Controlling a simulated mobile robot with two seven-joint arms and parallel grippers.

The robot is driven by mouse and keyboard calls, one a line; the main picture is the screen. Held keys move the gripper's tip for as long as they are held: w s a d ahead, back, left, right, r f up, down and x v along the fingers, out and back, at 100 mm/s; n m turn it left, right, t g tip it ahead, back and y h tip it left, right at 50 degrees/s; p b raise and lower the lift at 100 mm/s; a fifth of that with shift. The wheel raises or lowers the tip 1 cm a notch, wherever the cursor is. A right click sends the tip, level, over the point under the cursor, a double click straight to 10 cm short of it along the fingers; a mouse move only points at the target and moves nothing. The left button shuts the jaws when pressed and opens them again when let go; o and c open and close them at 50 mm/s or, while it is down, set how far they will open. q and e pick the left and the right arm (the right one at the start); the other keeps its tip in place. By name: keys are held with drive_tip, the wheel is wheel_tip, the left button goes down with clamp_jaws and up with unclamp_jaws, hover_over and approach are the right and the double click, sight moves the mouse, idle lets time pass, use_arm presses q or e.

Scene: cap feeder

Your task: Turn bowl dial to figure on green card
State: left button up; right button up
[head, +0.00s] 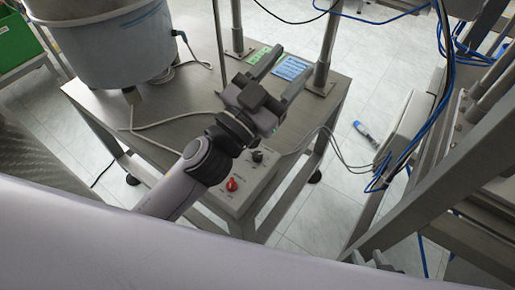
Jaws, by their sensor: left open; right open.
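A control box (262,175) sits on the near edge of the steel table. It carries a black dial (257,156) and a red knob (232,184); their labels and settings are too small to read. A green card (258,54) lies on the table farther back, its figure unreadable. My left gripper (287,67) is open and empty over the table, beyond the control box and close to the green card. My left arm hides part of the box's left side. My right gripper (369,259) shows only as dark tips at the bottom right, open, away from the box.
A blue card (292,68) lies beside the green one. The large bowl feeder (115,42) stands at the table's left. Metal posts (325,50) rise at the back. Grey cables (325,133) run from the box to a machine frame (440,150) at right. A blue-and-white object (365,131) lies on the floor.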

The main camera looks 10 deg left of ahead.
use_arm(q)
drive_tip(key=s+d+m+g+h, duration=0.3)
drive_tip(key=d+m+g+h, duration=0.2)
drive_tip(key=d+m+g, duration=0.15)
drive_tip(key=s+d+m+g+h, duration=0.35)
drive_tip(key=d+m+g, duration=0.25)
drive_tip(key=m+g, duration=0.2)
drive_tip(key=m+g+y, duration=0.1)
drive_tip(key=g+y, duration=0.4)
drive_tip(key=y, duration=1.4)
hover_over(258, 154)
wheel_tip(258, 154, down, 18)
drive_tip(key=shift+s+d+r, duration=0.1)
drive_tip(key=shift+r, duration=0.05)
drive_tip(key=shift+a+f+y, duration=0.2)
drive_tip(key=shift+y, duration=0.05)
wheel_tip(258, 154, down, 7)
drive_tip(key=shift+r+p, duration=0.15)
drive_tip(key=shift+p, duration=0.2)
clamp_jaws()
